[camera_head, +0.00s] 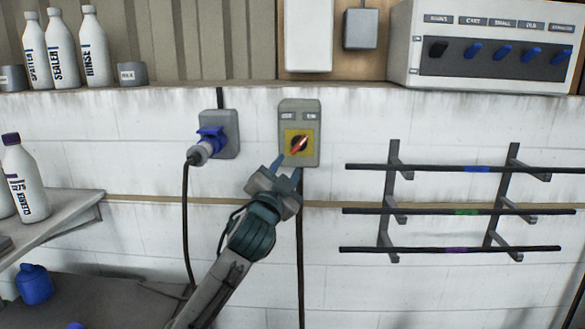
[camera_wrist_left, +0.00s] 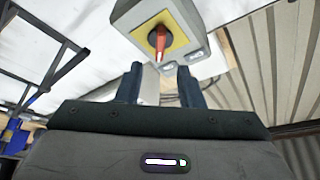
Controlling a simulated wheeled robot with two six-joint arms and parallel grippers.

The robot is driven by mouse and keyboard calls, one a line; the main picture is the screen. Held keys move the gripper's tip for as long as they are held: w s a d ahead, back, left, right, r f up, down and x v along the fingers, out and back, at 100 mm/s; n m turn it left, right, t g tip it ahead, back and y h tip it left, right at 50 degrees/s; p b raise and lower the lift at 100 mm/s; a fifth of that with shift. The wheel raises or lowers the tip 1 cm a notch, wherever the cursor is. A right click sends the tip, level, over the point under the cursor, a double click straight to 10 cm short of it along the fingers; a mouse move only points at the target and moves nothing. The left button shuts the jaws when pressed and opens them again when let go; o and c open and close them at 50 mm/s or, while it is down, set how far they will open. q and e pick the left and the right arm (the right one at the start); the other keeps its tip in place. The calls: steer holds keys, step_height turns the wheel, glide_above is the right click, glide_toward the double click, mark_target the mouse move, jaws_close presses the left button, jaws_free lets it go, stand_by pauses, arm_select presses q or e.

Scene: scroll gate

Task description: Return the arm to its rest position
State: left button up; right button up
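My left gripper (camera_head: 287,168) reaches up from the bottom of the head view to just below the rotary switch box (camera_head: 312,159) on the wall. The box is grey with a yellow plate and a red handle (camera_head: 300,145). In the left wrist view my left gripper (camera_wrist_left: 160,82) has its two fingers apart with nothing between them. The red handle (camera_wrist_left: 160,43) shows beyond the fingertips there, and I see no contact. The handle points toward the upper right in the head view. My right gripper is not in view.
A blue plug (camera_head: 210,140) sits in a wall socket left of the switch, its black cable hanging down. A rack of dark rods (camera_head: 425,169) is on the right. A shelf (camera_head: 250,90) with bottles runs above. A side shelf (camera_head: 60,222) is at left.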

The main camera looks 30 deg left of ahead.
arm_select(q)
steer(key=shift+v, duration=0.95)
